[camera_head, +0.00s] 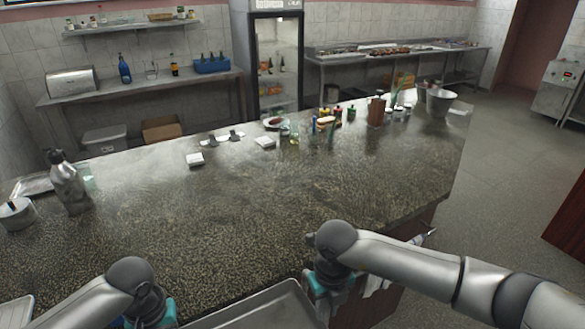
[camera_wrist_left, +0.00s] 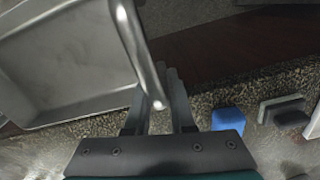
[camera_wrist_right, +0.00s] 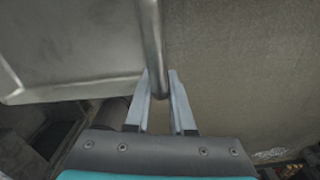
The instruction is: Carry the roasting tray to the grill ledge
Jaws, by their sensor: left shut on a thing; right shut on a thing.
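The roasting tray (camera_head: 262,310) is a grey metal pan at the bottom edge of the head view, between my two arms and at the counter's near edge. Only its far part shows there. My left gripper (camera_wrist_left: 160,98) is shut on a bar handle of the tray (camera_wrist_left: 65,75) in the left wrist view. My right gripper (camera_wrist_right: 158,85) is shut on the opposite bar handle of the tray (camera_wrist_right: 70,45) in the right wrist view. In the head view my right gripper (camera_head: 325,305) is partly hidden by its wrist. I cannot make out the grill ledge for certain.
A dark stone counter (camera_head: 250,215) fills the middle, its front largely clear. A steel bottle (camera_head: 70,187) stands at its left; condiments (camera_head: 325,122) and a metal bucket (camera_head: 440,102) stand at its far right. A steel bench with food (camera_head: 390,53) is at the back. Open floor (camera_head: 500,190) lies right.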

